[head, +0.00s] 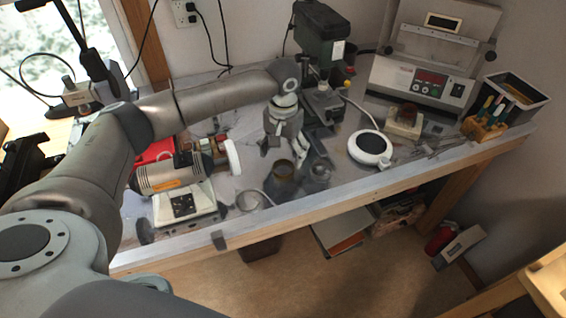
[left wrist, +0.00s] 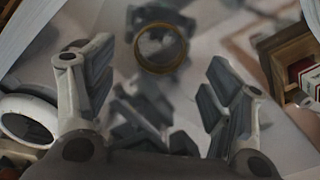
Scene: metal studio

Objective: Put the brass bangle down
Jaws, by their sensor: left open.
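The brass bangle (head: 284,164) shows as a small brownish-gold ring low over or on the shiny worktop (head: 330,195), just below my left gripper (head: 284,146). In the left wrist view, the bangle (left wrist: 161,48) is a thin ring beyond the gap between the two fingertips (left wrist: 153,65). The fingers are spread wide and no contact with the ring shows. Dark blurred shapes, perhaps reflections, lie around the ring, so its exact contact with the worktop is hard to tell. My right gripper is not in view.
A bench grinder (head: 165,180) with a white wheel (head: 232,157) stands left of the gripper. A green drill press (head: 320,28) stands behind. A round white device (head: 371,148) and a plier holder (head: 487,124) stand to the right. The worktop's front edge (head: 330,210) is close.

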